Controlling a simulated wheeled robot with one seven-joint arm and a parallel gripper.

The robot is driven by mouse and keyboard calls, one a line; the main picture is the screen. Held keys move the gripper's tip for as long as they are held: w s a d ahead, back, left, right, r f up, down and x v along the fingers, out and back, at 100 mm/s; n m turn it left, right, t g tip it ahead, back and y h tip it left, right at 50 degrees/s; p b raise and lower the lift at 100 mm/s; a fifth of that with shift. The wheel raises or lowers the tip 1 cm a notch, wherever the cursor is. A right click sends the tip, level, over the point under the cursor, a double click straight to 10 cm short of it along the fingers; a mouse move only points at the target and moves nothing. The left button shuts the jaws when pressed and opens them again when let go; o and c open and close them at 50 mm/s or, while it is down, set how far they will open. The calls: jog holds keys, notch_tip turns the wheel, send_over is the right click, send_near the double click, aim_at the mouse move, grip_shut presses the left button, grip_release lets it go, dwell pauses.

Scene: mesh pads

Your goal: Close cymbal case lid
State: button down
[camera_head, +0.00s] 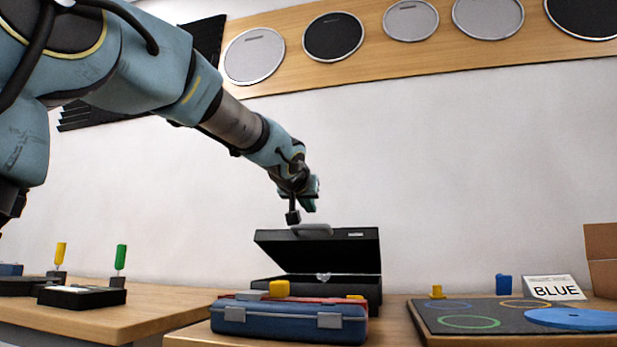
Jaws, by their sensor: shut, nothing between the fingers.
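The black cymbal case (373,293) stands on the table at the middle of the view. Its lid (325,255) is partly open, raised at an angle above the base with a dark gap between them. A grey handle (312,230) sits at the lid's upper edge. My gripper (293,217) is shut and empty, just above and left of the handle. I cannot tell whether it touches the lid. The front of the case base is partly hidden by a blue case.
A dark board (470,327) with rings and a blue disc (572,318) lies right, near a BLUE card (553,288). Left table (130,318) holds black boxes and upright handles.

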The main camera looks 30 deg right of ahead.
notch_tip(320, 180, up, 12)
jog(key=s+a+g+y+p, duration=0.15)
jog(key=g+y+p, duration=0.4)
jog(key=p, duration=3.65)
jog(key=w+d+f, duration=0.1)
jog(key=w+f, duration=0.1)
jog(key=f, duration=0.4)
jog(key=w+d+f+g, duration=0.1)
jog(key=w+f, duration=0.1)
jog(key=f, duration=0.4)
jog(key=shift+d+f+p, duration=0.3)
jog(key=shift+d+p, duration=0.05)
jog(key=shift+w+f+h, duration=0.1)
jog(key=shift+h, duration=0.15)
